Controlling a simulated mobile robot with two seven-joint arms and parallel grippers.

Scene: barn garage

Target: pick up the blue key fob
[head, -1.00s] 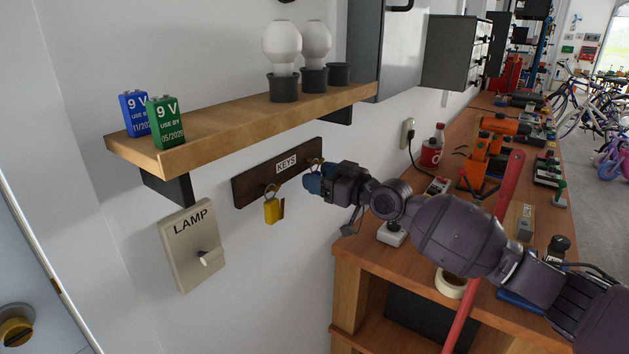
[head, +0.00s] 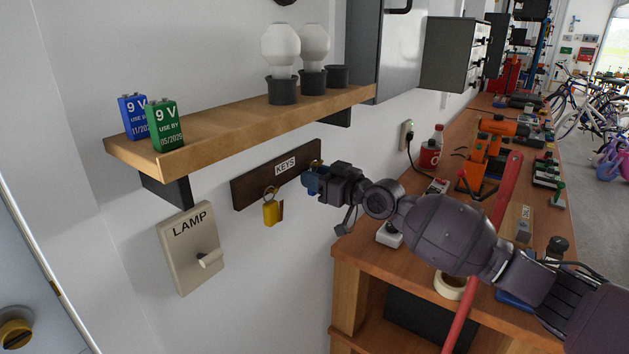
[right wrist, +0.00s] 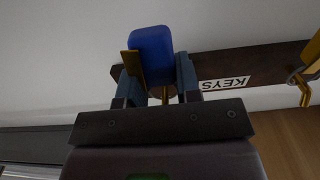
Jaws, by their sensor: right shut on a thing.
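The blue key fob (right wrist: 152,46) is between the two fingers of my right gripper (right wrist: 157,82), which is shut on it. A flat brass-coloured piece shows beside the fob. In the head view my right gripper (head: 313,181) is at the right end of the dark key rack (head: 247,187) labelled KEYS, and its fingers largely hide the fob. A brass hook shows just behind the fob in the wrist view; I cannot tell whether the fob still hangs on it. My left gripper is not in view.
A yellow key fob (head: 272,212) hangs at the rack's middle. Above is a wooden shelf (head: 220,122) with batteries and bulbs. A lamp switch (head: 190,250) is at lower left. The workbench (head: 345,262) and a red pole (head: 507,190) are by my right arm.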

